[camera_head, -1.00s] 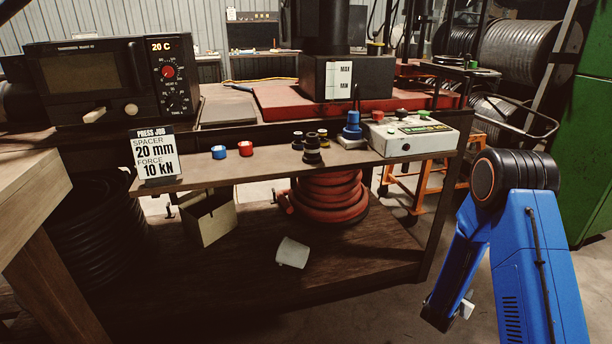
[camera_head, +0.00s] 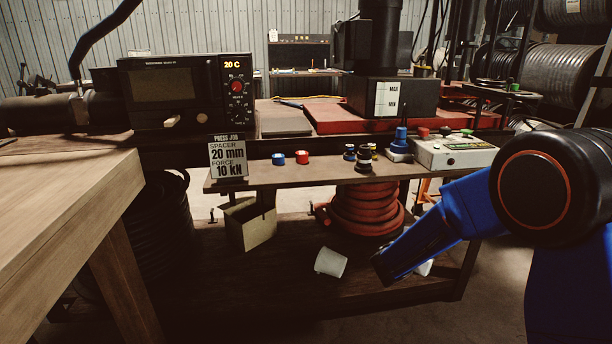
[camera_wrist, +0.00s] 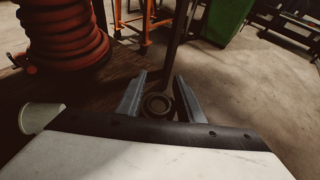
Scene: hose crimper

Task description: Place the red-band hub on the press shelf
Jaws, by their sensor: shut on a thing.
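My gripper (camera_wrist: 158,98) is shut on a dark round hub (camera_wrist: 158,105) with a ring-shaped end in the wrist view. No red band shows on the hub from this angle. In the head view my blue arm hangs low at the right, in front of the bench's lower part. It hides most of the gripper there, and the held hub cannot be made out. The press shelf (camera_head: 315,175) is the narrow wooden ledge along the bench front, above the gripper.
A wooden table (camera_head: 60,200) stands left. A white cup (camera_head: 331,262) lies below.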

